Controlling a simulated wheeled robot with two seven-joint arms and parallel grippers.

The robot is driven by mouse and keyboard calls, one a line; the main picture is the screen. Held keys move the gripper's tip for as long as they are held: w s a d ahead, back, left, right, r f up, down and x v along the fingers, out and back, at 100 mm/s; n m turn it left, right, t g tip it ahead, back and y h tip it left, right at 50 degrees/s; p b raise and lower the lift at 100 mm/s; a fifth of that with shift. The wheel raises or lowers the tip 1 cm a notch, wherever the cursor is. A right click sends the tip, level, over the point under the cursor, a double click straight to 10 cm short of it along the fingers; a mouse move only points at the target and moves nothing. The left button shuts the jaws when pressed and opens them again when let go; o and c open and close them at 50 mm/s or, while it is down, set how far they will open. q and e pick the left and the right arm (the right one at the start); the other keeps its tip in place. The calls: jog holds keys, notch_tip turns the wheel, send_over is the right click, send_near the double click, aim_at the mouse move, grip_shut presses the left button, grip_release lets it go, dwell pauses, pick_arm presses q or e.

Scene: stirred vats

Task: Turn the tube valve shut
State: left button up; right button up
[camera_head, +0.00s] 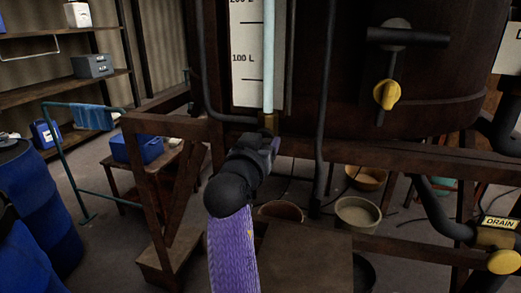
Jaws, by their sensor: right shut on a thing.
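The level tube (269,55) is a pale upright glass tube in front of a white scale board (246,60) marked 100 L, on the dark rusty vat. At its foot is a small brass tube valve (269,121). My right gripper (274,143), at the end of a purple-sleeved arm, is right at the valve's lower part, shut on it. The gripper and wrist hide the valve's handle, so I cannot tell how it is turned. My left gripper is not in view.
A yellow knob (387,94) sits on the vat to the right. A DRAIN label (499,223) marks a pipe with another yellow knob (504,262) at lower right. Dark vertical pipes flank the tube. Bowls (357,214) stand below the rusty frame (400,157). Blue barrels (35,205) stand at left.

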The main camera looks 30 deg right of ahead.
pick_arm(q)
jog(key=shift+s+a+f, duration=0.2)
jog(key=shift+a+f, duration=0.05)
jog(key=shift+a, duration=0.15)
pick_arm(e)
jog(key=shift+f+m, duration=0.1)
jog(key=shift+m, duration=0.3)
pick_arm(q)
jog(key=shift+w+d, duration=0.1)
pick_arm(e)
jog(key=o, duration=1.3)
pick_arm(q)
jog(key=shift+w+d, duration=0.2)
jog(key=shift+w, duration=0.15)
